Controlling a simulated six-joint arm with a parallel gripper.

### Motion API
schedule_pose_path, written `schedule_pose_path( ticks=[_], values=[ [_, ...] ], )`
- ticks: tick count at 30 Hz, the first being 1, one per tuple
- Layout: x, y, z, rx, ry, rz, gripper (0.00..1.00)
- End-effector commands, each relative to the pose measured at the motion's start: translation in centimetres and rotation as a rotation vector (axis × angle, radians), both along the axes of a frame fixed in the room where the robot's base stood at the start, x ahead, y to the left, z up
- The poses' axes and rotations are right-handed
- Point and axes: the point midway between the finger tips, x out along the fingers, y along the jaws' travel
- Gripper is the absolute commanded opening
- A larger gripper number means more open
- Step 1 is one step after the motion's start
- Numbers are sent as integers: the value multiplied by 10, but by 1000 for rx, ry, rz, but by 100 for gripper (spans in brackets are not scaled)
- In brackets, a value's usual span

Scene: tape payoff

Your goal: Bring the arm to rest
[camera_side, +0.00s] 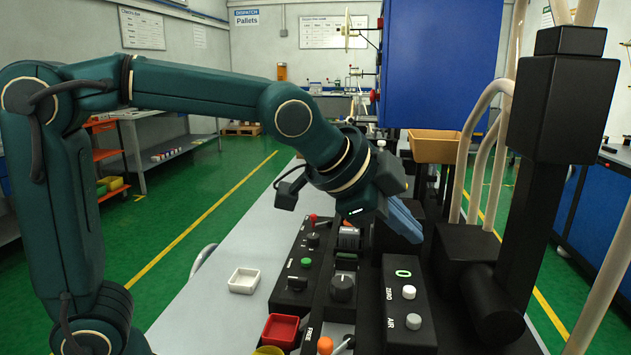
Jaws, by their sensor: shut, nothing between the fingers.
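My gripper (408,222) is at the middle right of the side view, tilted down to the right. Its blue-grey fingers are together with nothing visible between them. It hangs above the black control panel (343,262), just up from the box with the green 0 display (405,273). I cannot tell whether the fingertips touch anything. My dark green arm reaches across from the left to hold it there.
A white tray (244,281) and a red bin (281,330) are on the grey table (215,310). A black post with a thick block (562,105) and pale hoses (480,170) stand right of my gripper. A blue cabinet (440,65) is behind. The table's left side has free room.

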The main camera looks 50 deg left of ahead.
Motion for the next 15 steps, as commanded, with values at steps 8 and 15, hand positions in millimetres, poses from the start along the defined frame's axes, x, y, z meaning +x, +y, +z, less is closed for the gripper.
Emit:
schedule_pose_path(
  ticks=[8, 15],
  values=[
    [-51, 48, 18, -93, -21, 184, 0],
    [-136, 75, -32, -306, 146, 510, 0]
  ],
)
